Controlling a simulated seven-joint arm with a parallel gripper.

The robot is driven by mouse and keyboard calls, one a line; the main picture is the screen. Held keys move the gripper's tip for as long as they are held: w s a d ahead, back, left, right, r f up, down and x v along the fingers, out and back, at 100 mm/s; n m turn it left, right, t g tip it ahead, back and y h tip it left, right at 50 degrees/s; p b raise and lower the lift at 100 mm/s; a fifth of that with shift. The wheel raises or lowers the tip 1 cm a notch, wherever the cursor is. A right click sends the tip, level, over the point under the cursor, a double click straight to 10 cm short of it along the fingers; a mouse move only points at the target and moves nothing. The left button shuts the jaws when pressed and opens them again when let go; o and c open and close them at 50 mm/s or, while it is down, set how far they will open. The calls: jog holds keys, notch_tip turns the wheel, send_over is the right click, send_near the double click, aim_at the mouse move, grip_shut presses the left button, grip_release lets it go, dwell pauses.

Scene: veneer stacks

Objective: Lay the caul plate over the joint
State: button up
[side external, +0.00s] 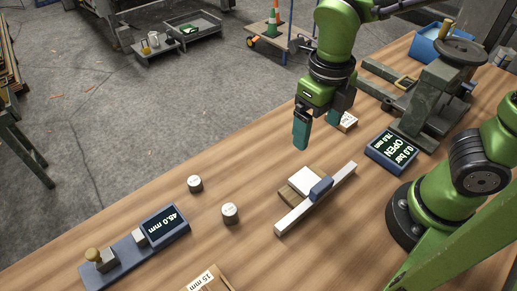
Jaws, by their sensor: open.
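My gripper (318,128) hangs above the bench with its two teal fingers apart and nothing between them. Below it lies a long pale bar (293,217) with a blue block (321,188) at its middle. The bar runs diagonally beside a small wooden piece with a white top (307,180). I cannot tell whether the bar or another piece is the caul plate. No joint can be made out clearly. A small wooden block with a white label (347,121) stands behind the gripper, partly hidden by it.
A press or vise (430,100) stands at the right, beside a display (391,152) reading OPEN, 0.0 bar. Two white-topped cylinders (195,184) (230,213) stand left of the bar. A blue gauge (118,262) reads 45.0 mm. A wooden piece marked 15 mm (207,280) lies at the front edge.

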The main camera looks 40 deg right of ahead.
jog(key=d+r+n+t+y, duration=0.1)
jog(key=d+r+n+t, duration=0.2)
jog(key=n, duration=1.3)
jog(key=d+r+n+t+y, duration=0.1)
jog(key=d+r+n+t, duration=0.2)
jog(key=n, duration=1.2)
jog(key=d+t, duration=0.1)
jog(key=d, duration=0.2)
jog(key=shift+s+d+r+n, duration=0.3)
jog(key=shift+d+r+n, duration=0.05)
jog(key=shift+r+n, duration=0.05)
